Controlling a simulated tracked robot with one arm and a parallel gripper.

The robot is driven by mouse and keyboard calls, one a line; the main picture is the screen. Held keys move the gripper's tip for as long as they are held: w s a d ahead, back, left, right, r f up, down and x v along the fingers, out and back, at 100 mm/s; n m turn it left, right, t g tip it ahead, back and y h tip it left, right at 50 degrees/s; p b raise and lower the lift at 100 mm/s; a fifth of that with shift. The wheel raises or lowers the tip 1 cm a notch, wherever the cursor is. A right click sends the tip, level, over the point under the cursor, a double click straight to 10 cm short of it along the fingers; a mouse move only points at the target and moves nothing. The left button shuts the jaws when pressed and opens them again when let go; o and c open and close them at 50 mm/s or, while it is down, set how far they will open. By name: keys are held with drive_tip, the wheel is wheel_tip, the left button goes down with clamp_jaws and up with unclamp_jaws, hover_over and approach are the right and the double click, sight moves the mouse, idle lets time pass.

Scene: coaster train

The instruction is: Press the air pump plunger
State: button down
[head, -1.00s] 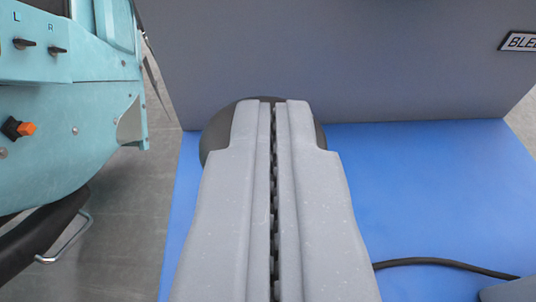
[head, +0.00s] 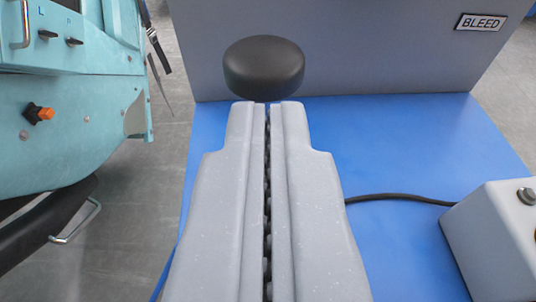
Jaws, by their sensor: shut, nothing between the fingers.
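A black round knob (head: 264,67), which looks like the pump plunger's head, stands in front of a grey panel. Its stem and anything below it are hidden behind my gripper. My gripper (head: 266,104) is shut and empty, pointing away from the camera. Its fingertips show just below the knob in the picture. I cannot tell whether they touch it.
The grey panel (head: 370,50) with a BLEED label (head: 481,22) rises behind the blue surface (head: 400,150). A black cable (head: 400,198) runs to a light grey box (head: 500,235) at the right. A teal car (head: 75,120) with switches and an orange button (head: 45,114) stands at the left.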

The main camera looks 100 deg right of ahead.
drive_tip(key=shift+v, duration=0.8)
drive_tip(key=shift+f, duration=0.1)
idle(1.3)
